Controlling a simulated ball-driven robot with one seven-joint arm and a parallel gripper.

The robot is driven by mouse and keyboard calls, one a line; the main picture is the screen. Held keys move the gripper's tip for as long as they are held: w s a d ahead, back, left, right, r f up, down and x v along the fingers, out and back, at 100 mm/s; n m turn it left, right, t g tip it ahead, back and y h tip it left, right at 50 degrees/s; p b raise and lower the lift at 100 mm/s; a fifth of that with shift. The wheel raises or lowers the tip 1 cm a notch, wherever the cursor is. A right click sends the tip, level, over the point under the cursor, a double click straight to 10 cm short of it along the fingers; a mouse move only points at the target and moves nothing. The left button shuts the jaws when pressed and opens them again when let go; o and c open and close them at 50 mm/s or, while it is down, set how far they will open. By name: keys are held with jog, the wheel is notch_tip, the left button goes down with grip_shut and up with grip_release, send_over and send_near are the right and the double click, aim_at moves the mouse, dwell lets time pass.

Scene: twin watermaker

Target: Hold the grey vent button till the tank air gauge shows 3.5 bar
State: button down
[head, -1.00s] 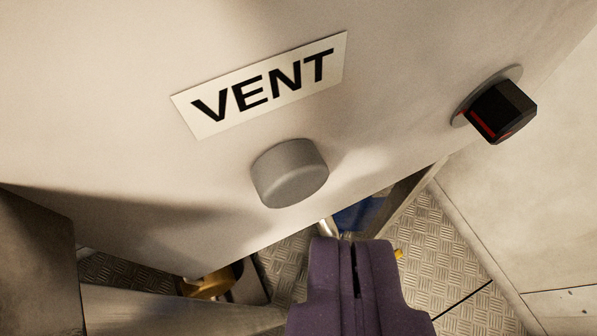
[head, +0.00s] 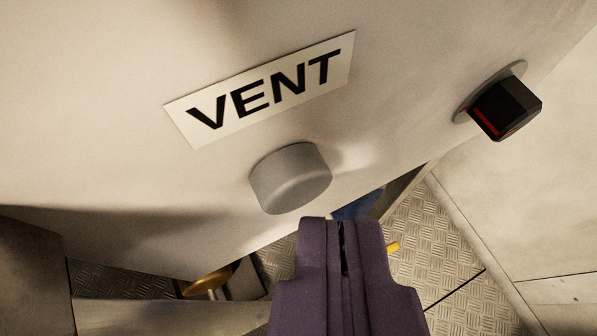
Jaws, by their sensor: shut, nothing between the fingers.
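The grey vent button (head: 291,179) is a round knob standing out from a pale panel, under a white label (head: 262,88) that reads VENT. My gripper (head: 341,222) is shut and empty, its purple fingers side by side. In the picture its tips sit just below and right of the button, with a small gap between them. I cannot tell the depth between tips and button. The tank air gauge is not in view.
A black switch with a red mark (head: 505,108) is on the panel at right. Below the panel's lower edge are a treadplate floor (head: 440,240), a blue thing (head: 357,206), a small yellow piece (head: 393,247) and a brass-coloured part (head: 207,282).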

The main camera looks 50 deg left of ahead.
jog(key=shift+w+a, duration=0.15)
jog(key=shift+a, duration=0.2)
dwell(0.3)
jog(key=shift+a+r, duration=0.2)
jog(key=shift+a, duration=0.15)
dwell(1.3)
jog(key=shift+d+f, duration=0.1)
jog(key=shift+d, duration=0.1)
jog(key=shift+s+d+f+b, duration=0.15)
jog(key=shift+s+d+b, duration=0.15)
jog(key=shift+d, duration=0.3)
jog(key=d, duration=0.1)
jog(key=s+d, duration=0.1)
jog(key=d, duration=0.3)
jog(key=shift+s, duration=0.35)
